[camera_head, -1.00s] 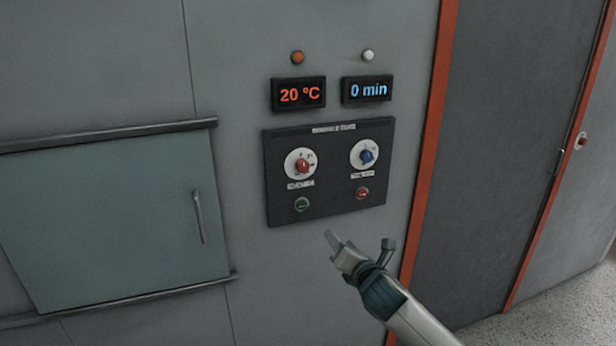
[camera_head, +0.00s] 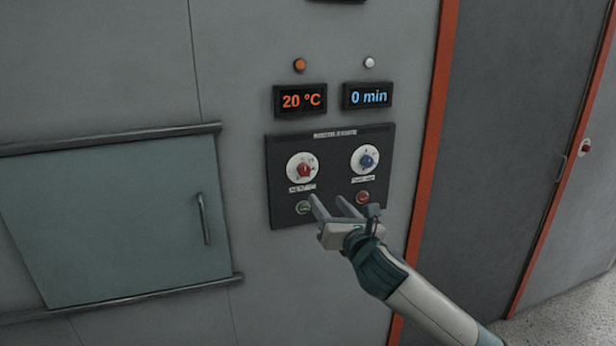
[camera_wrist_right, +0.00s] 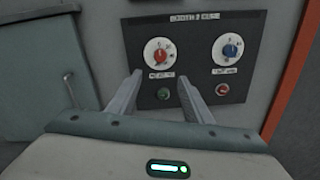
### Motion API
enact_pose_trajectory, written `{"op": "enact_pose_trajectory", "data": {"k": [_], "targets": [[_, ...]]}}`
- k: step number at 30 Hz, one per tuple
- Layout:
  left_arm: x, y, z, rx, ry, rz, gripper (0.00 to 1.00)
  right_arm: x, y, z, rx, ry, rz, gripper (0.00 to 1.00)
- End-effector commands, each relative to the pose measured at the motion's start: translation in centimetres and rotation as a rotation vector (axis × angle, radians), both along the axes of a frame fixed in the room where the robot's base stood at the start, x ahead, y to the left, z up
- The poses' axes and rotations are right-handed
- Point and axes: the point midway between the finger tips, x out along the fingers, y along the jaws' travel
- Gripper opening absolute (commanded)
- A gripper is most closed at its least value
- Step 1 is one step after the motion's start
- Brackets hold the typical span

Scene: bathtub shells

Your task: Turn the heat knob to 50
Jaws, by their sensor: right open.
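The red heat knob (camera_head: 305,169) sits on a white dial at the left of the dark control panel (camera_head: 333,145). It also shows in the right wrist view (camera_wrist_right: 160,56), above and ahead of the fingers. The orange display (camera_head: 301,100) above it reads 20 °C. My right gripper (camera_head: 329,203) is open and empty in front of the panel's lower part, below the red knob and apart from it. In the right wrist view its two fingers (camera_wrist_right: 158,92) point toward the panel. My left gripper is not in view.
A blue knob (camera_head: 369,160) is right of the red one, under a display (camera_head: 368,95) reading 0 min. A green button (camera_head: 304,208) and a red button (camera_head: 362,197) lie below the knobs, close to my fingers. A hatch with a handle (camera_head: 204,218) is at left.

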Motion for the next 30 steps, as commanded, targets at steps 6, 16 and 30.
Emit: {"op": "enact_pose_trajectory", "data": {"k": [6, 16, 30], "targets": [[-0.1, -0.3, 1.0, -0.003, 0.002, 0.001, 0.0, 2.7, 0.9, 0.2, 0.001, 0.002, -0.002, 0.46], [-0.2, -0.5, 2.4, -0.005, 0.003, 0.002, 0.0, 7.3, 2.4, 0.2, 0.0, 0.002, -0.001, 0.46], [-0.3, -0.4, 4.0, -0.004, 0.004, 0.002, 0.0, 13.0, 4.2, 0.1, 0.002, 0.002, -0.001, 0.46]]}}
